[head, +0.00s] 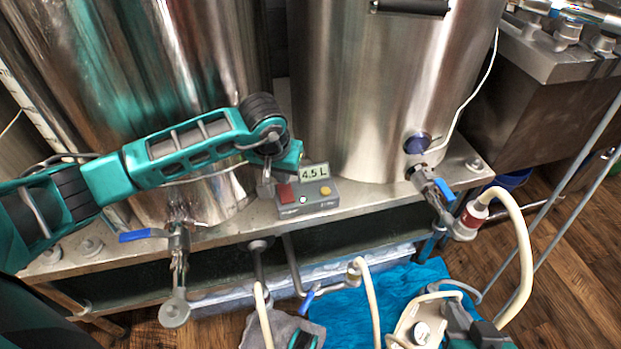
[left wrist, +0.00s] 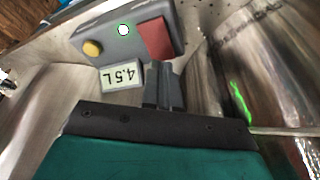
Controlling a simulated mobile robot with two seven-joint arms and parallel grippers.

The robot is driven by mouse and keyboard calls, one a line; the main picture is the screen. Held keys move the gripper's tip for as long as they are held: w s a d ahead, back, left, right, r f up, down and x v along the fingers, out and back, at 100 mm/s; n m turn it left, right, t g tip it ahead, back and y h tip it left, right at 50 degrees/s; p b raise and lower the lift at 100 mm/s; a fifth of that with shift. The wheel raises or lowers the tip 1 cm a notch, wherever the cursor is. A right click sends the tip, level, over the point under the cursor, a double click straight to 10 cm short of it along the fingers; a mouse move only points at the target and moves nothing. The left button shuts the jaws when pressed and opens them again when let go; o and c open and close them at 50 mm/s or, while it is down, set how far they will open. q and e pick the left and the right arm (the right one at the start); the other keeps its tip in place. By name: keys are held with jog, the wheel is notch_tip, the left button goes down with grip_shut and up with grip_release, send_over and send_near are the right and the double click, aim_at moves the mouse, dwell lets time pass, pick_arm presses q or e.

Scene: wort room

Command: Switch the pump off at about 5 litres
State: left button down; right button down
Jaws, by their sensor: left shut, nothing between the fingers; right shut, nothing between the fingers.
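The grey control box (head: 308,207) sits on the metal bench between two steel vessels. It has a red button (head: 286,193), a yellow button (head: 326,191) and a display (head: 314,172) reading 4.5 L. My left gripper (head: 266,187) is shut and empty just left of the box. In the left wrist view its fingertips (left wrist: 165,78) are close to the red button (left wrist: 157,38); contact is unclear. My right gripper (head: 478,333) shows only partly at the bottom edge.
The left vessel (head: 150,60) and right vessel (head: 390,90) stand close behind the box. Valves with blue handles (head: 143,235) stick out at the bench front. Cream hoses (head: 522,250) hang below and at right, near a blue cloth (head: 400,290).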

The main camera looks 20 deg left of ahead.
pick_arm(q)
jog(key=shift+f, duration=0.15)
dwell(0.5)
jog(key=shift+f+b, duration=0.65)
jog(key=shift+b, duration=0.1)
jog(key=shift+r, duration=0.15)
notch_tip(320, 180, up, 6)
jog(key=p, duration=0.4)
